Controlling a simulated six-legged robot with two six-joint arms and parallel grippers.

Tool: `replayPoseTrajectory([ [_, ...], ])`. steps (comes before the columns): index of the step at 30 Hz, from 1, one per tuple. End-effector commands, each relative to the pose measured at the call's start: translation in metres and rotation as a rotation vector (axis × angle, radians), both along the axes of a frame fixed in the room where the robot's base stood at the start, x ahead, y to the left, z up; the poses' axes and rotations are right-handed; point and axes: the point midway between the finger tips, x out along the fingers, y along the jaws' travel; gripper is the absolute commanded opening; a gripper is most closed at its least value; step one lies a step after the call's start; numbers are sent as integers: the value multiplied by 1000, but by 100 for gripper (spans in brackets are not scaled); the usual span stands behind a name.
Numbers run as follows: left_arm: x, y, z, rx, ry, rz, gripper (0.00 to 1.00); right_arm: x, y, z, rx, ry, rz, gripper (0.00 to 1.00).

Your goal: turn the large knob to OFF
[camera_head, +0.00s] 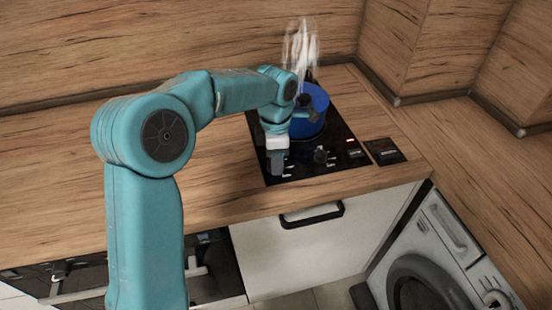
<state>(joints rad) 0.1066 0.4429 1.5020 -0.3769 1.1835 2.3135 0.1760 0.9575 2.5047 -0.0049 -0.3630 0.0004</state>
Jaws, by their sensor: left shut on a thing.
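My left gripper (278,160) reaches down to the front left of the black cooktop (340,165). It is shut on the large knob there, which the fingers mostly hide; I cannot read its pointer angle. White marks show on the panel beside it. A second dark knob (321,155) stands to the right, apart from the gripper. My right gripper is not in view.
A blue pot (312,112) stands on the cooktop behind my gripper, with white steam (300,50) rising. A red light (351,140) glows on the panel. A black square item (384,151) lies at right. The wooden counter (215,190) is clear at left.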

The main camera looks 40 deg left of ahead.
Motion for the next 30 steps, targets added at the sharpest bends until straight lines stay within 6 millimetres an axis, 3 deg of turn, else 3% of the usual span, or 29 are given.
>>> replayPoseTrajectory([
  [11, 1, 2, 2, 5, -5, 152, 15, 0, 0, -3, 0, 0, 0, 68],
  [27, 0, 2, 2, 3, -4, 175, 15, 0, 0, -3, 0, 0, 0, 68],
  [28, 0, 2, 2, 3, -4, 175, 52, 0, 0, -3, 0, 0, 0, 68],
  [30, 0, 2, 2, 3, -5, 174, 71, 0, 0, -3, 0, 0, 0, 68],
])
